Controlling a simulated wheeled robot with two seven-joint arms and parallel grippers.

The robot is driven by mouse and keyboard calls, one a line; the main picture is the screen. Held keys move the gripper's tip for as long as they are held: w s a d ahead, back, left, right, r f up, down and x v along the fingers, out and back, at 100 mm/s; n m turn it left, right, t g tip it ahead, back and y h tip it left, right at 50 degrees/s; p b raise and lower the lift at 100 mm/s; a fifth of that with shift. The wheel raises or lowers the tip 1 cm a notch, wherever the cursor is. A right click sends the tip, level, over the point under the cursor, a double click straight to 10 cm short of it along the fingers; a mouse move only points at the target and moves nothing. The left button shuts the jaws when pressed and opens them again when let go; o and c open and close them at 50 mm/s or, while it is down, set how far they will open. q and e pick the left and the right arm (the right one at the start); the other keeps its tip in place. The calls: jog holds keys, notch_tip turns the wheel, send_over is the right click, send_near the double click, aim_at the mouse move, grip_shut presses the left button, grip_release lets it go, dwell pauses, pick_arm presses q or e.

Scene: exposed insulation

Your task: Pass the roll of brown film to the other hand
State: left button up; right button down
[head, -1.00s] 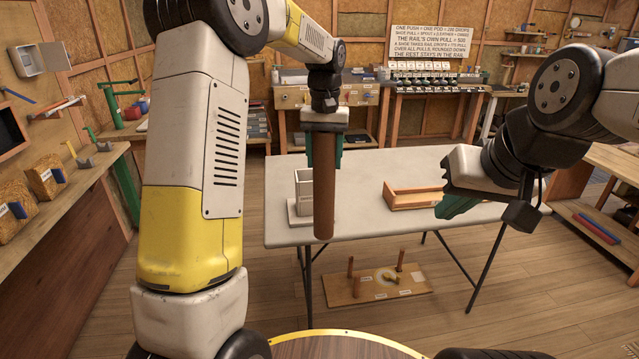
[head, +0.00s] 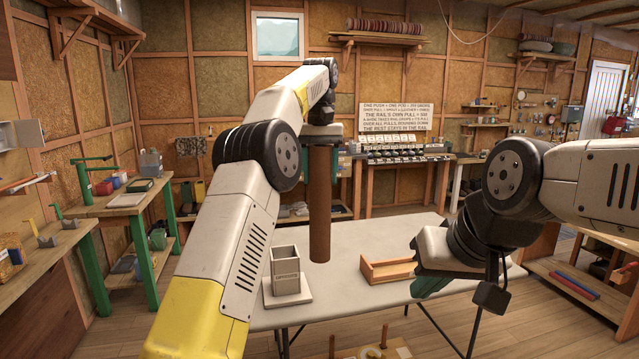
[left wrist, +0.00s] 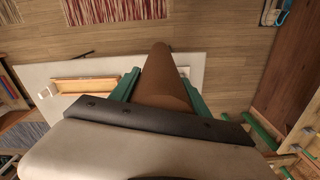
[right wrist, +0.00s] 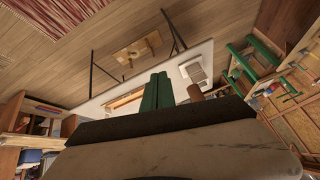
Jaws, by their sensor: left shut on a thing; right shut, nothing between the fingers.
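The roll of brown film (head: 320,205) is a long brown cylinder. It hangs upright above the white table, held near its upper end by my left gripper (head: 321,160). In the left wrist view the roll (left wrist: 162,80) lies between the two green fingers and points away from the camera. My right gripper (head: 428,284) is to the right of the roll and lower than my left gripper, apart from the roll. In the right wrist view its green fingers (right wrist: 157,90) are together and empty, and the roll's end (right wrist: 195,92) shows just to their right.
The white table (head: 345,304) carries a grey square holder on a base (head: 286,270) at the left and a shallow wooden tray (head: 388,270) near the middle. A board with pegs (head: 375,350) is on the floor below. Side benches stand left and right.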

jog(key=c, duration=1.9)
grip_release()
jog(key=o, duration=0.3)
jog(key=shift+w+a, duration=0.2)
jog(key=shift+w, duration=0.1)
jog(key=o, duration=1.1)
jog(key=shift+n+t+y, duration=0.4)
jog(key=shift+t+y, duration=0.4)
jog(key=shift+t, duration=0.1)
jog(key=w+a, duration=0.1)
jog(key=w, duration=0.1)
jog(key=w+a, duration=0.3)
jog(key=w, duration=0.1)
jog(key=shift+w+a+r, duration=0.35)
jog(key=shift+r, duration=0.05)
jog(key=shift+o, duration=0.2)
jog(key=m+t+h, duration=0.1)
jog(key=t+h, duration=0.3)
jog(key=t, duration=0.6)
send_near(320, 203)
jog(key=w+f, duration=0.1)
jog(key=w, duration=1.2)
jog(key=shift+w+f, duration=0.2)
